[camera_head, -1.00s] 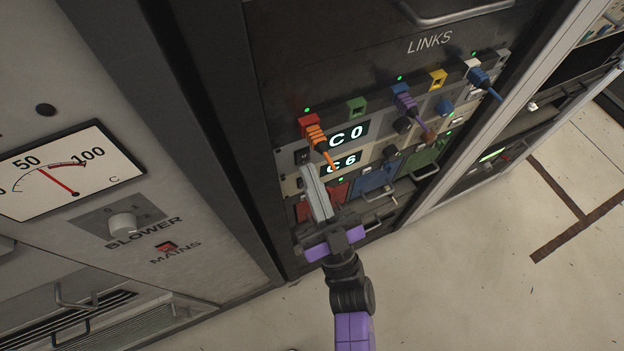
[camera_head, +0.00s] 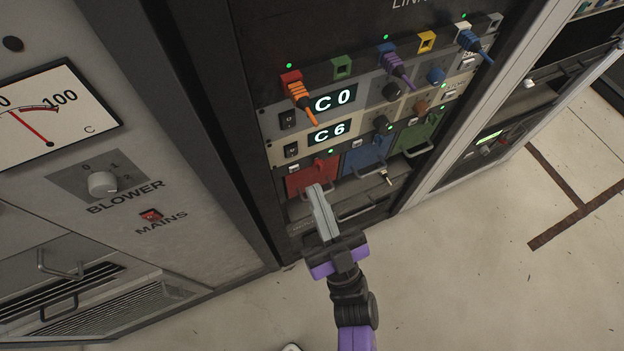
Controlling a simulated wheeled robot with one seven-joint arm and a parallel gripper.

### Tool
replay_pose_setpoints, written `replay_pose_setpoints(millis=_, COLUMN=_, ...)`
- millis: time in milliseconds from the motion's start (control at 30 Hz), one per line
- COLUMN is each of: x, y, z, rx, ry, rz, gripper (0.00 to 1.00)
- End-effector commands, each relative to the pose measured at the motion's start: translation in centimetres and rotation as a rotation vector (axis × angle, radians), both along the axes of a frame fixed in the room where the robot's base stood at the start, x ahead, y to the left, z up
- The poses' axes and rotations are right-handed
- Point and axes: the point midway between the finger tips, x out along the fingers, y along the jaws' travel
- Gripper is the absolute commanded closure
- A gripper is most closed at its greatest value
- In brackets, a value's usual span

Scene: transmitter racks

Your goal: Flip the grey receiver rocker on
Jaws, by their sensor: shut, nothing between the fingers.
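The grey receiver (camera_head: 362,97) is the upper of two stacked panels in the rack, with a lit display reading C0. Its black rocker (camera_head: 288,119) is at the panel's left end, left of the display. I cannot tell which side of it is pressed. A second black rocker (camera_head: 291,150) sits below it on the cream panel, beside a display reading C6. My gripper (camera_head: 315,188) is shut and empty, pointing up in front of the red module, below both rockers. Both rockers are unobstructed. I cannot tell whether the fingertips touch the red module.
Orange (camera_head: 302,95), purple and blue plugs with cables stick out above the receivers. Red, blue (camera_head: 365,157) and green modules with handles sit below. A cabinet with a blower knob (camera_head: 103,184) and a red mains switch (camera_head: 151,216) stands left. Open floor lies at right.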

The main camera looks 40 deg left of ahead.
Motion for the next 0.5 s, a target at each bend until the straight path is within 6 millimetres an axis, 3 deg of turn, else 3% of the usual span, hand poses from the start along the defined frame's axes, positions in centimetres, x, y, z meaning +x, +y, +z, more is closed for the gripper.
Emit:
replay_pose_setpoints(millis=33, x=-0.1, y=-0.5, z=-1.0, rx=-0.003, ry=0.003, rz=-0.002, gripper=1.0)
replay_pose_setpoints(millis=200, x=-0.6, y=-1.6, z=-2.4, rx=-0.001, ry=0.001, rz=-0.001, gripper=1.0)
replay_pose_setpoints(millis=500, x=-0.8, y=-2.0, z=-2.7, rx=-0.001, ry=0.0, rz=0.0, gripper=1.0)
